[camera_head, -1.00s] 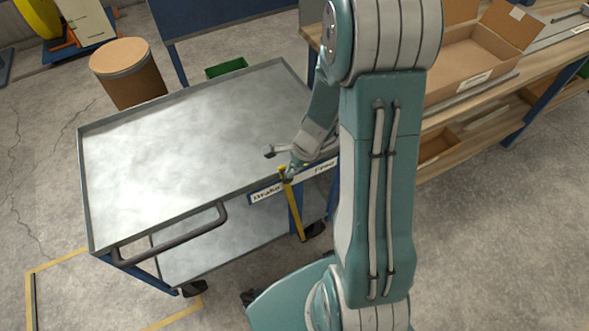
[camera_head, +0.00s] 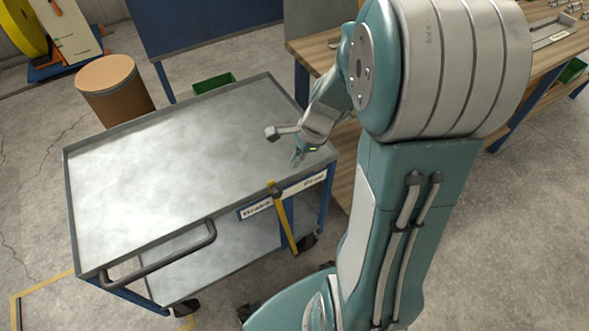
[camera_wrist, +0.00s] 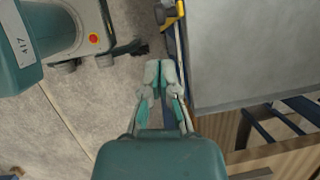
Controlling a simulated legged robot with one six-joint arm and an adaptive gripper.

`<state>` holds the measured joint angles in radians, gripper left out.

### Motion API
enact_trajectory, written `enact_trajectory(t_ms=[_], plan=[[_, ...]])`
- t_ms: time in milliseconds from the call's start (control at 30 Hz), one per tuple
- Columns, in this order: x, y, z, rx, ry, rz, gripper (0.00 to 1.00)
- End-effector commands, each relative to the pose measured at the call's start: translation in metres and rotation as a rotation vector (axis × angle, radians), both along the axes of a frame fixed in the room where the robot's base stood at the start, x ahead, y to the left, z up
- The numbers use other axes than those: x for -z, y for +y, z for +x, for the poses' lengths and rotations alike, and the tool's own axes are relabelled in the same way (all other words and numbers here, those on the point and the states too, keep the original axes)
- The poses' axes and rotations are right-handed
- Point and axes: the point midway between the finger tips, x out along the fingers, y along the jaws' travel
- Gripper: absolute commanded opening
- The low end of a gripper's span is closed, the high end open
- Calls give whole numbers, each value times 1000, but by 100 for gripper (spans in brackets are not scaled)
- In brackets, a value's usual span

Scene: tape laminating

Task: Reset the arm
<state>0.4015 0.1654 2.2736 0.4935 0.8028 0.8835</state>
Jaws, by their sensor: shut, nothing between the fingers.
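My arm (camera_head: 400,190) stands in the right half of the head view, bent at the elbow. My gripper (camera_head: 297,158) is shut and empty; it appears over the right end of a metal-topped cart (camera_head: 160,165). In the wrist view my gripper (camera_wrist: 158,64) shows its fingers together over the floor, left of the cart top (camera_wrist: 245,50). A yellow lever (camera_head: 284,222) hangs at the cart's front edge beside a label strip; it also shows in the wrist view (camera_wrist: 172,12), apart from the fingertips.
The cart top is bare, with a dark handle (camera_head: 165,255) at its front. A brown drum (camera_head: 115,92) and green bin (camera_head: 213,83) stand behind it. A wooden workbench (camera_head: 550,50) is at the right, partly hidden by my arm. Open floor lies in front.

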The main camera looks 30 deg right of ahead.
Motion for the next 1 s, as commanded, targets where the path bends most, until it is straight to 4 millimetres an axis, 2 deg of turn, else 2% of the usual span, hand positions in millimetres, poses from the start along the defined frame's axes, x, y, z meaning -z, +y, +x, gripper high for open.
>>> enact_trajectory(t_ms=[167, 733, 867, 1000], plan=[[-13, -8, -1, 3, -1, 3, 0], [-16, -4, -1, -11, -8, -4, 0], [-35, 5, -6, -137, -66, -53, 0], [-69, 25, -21, -398, -177, -157, 0]])
